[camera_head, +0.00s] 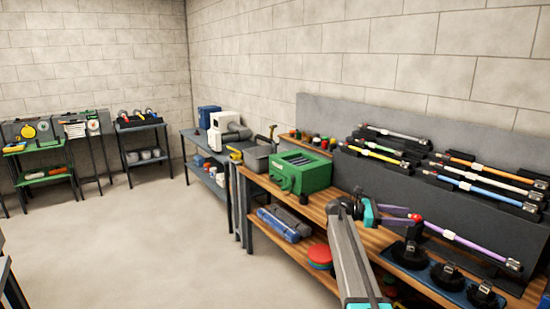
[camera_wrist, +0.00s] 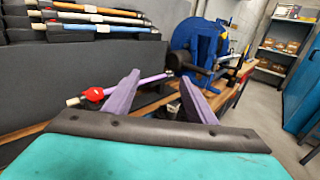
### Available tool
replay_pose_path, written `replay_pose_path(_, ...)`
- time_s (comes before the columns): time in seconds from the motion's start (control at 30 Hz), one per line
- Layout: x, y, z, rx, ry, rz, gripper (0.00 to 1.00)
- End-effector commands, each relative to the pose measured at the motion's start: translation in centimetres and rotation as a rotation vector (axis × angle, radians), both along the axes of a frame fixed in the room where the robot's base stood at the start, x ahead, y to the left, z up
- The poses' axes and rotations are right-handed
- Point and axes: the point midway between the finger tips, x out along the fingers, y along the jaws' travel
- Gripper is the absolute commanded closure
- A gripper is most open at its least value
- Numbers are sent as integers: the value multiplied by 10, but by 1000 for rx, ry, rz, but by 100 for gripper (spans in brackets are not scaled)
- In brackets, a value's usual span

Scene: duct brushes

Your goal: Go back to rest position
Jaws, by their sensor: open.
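My gripper (camera_head: 405,214) is open, with two purple fingers, over the wooden bench (camera_head: 318,208) at the right. It also shows in the wrist view (camera_wrist: 160,82), its fingers apart and nothing visibly held. A purple rod (camera_head: 460,239) with a red end lies low along the front of the dark rack (camera_head: 450,205), just right of the fingertips. In the wrist view the purple rod (camera_wrist: 147,83) runs behind the fingers, its red part (camera_wrist: 93,94) to the left. I cannot tell whether a finger touches it.
Several coloured rods rest on the rack's upper tiers. Black stands (camera_head: 446,272) sit on a blue mat at the bench front. A green box (camera_head: 300,173) stands left of my arm. A blue reel-like machine (camera_wrist: 200,48) shows beyond the fingers. The floor (camera_head: 130,235) at left is clear.

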Motion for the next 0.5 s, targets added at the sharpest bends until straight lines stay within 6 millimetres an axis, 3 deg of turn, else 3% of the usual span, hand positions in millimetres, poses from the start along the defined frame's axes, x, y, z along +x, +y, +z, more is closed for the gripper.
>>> replay_pose_path(0.27,-13,6,-32,68,-67,19,49)
replay_pose_path(0.5,-32,14,-73,163,-161,30,49)
